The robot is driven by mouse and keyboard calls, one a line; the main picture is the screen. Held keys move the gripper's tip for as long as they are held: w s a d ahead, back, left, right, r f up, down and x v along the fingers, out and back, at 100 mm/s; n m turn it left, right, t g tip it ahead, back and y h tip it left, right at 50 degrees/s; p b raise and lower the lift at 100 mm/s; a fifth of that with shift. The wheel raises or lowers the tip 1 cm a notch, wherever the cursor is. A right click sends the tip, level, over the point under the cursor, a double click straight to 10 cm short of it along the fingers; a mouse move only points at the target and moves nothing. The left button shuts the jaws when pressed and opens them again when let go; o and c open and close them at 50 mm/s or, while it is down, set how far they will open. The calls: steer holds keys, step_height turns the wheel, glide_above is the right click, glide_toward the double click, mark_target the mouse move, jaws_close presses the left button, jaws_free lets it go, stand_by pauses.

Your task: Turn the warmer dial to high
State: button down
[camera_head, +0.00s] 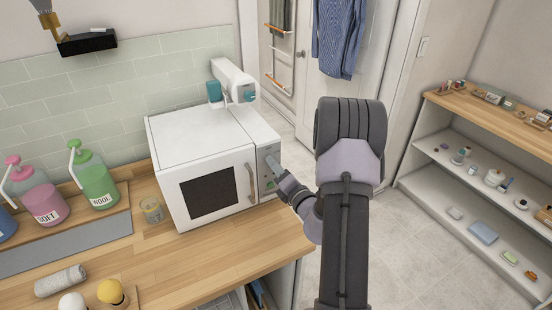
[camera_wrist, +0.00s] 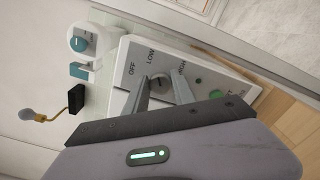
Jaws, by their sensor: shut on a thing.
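The warmer (camera_head: 200,150) is a white box with a dark window and a handle, standing on the wooden counter. Its control panel (camera_head: 269,172) is on the right of its front. In the wrist view the panel carries the labels OFF, LOW and HIGH around a small grey dial (camera_wrist: 158,80). My gripper (camera_wrist: 160,85) is shut on the dial, with one finger on each side of it. The fingers partly cover the dial, and I cannot tell which label its mark points to. In the head view my gripper (camera_head: 277,168) reaches the panel from the right.
A shelf unit (camera_head: 470,165) is at the right, with clear floor between.

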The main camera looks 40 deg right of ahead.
steer(key=m+p, duration=1)
steer(key=m, duration=0.2)
steer(key=shift+f+m, duration=0.1)
steer(key=shift+m, duration=0.2)
stand_by(0.4)
steer(key=c, duration=1.1)
jaws_free()
steer(key=shift+w, duration=0.1)
steer(key=shift+f, duration=0.1)
